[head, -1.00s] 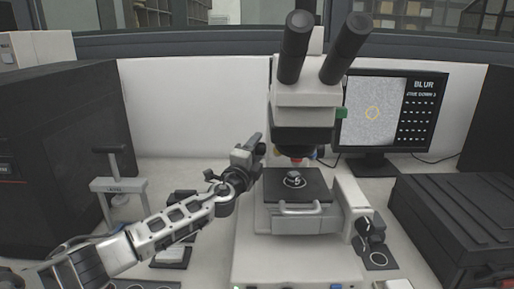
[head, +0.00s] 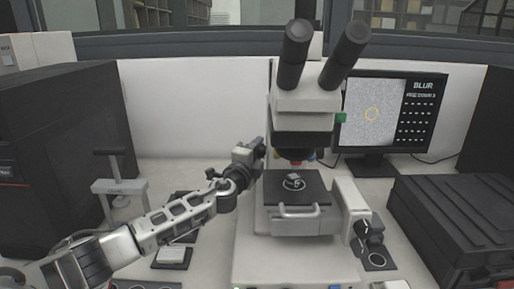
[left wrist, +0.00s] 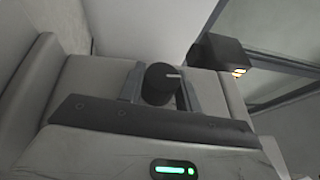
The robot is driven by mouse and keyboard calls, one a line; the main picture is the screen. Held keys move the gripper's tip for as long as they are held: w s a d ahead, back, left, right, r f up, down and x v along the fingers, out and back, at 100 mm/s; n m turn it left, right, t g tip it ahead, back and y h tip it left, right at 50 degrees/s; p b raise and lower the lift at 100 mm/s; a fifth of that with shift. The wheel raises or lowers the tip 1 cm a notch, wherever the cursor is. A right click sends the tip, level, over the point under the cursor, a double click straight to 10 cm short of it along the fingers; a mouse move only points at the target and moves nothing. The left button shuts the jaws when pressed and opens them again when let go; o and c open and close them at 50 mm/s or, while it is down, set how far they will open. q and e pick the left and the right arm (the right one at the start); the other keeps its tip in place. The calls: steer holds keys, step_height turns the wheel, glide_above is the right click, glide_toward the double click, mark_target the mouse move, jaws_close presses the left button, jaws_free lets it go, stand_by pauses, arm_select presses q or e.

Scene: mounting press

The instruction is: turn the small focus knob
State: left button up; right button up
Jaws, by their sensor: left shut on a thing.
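The small focus knob (left wrist: 158,84) is a dark cylinder with a white index line, seen in the left wrist view. It sits between the two fingers of my left gripper (left wrist: 160,88), which is shut on it. In the head view my left gripper (head: 256,150) is at the left side of the microscope (head: 303,105), and its fingertips and the knob are hidden there. The monitor (head: 385,112) shows BLUR, a second line too small to read surely, and a grey picture with a yellow outline. My right gripper is not in view.
The microscope stage (head: 297,187) carries a small round sample just right of my left gripper. Dark knobs (head: 368,232) stand at the lower right of the microscope. A dark case (head: 455,225) stands at right, a grey hand press (head: 118,185) at left.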

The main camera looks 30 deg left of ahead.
arm_select(q)
steer(key=g+p, duration=0.2)
steer(key=shift+r+n+p, duration=0.35)
steer(key=shift+n, duration=0.05)
steer(key=n+g, duration=0.1)
steer(key=g, duration=0.1)
steer(key=g+h, duration=0.1)
steer(key=g, duration=0.1)
steer(key=shift+a+f+n+g, duration=0.1)
steer(key=shift+f+n+g, duration=0.1)
steer(key=shift+n+g, duration=0.2)
steer(key=n+g+h, duration=0.1)
steer(key=g+h, duration=0.1)
steer(key=g, duration=0.2)
steer(key=shift+g+h, duration=0.4)
steer(key=shift+f+n+g+h, duration=0.1)
steer(key=shift+n+g+h, duration=0.55)
steer(key=shift+g, duration=0.95)
steer(key=shift+h, duration=0.25)
steer(key=shift+f, duration=0.1)
steer(key=o, duration=1)
steer(key=shift+c, duration=0.2)
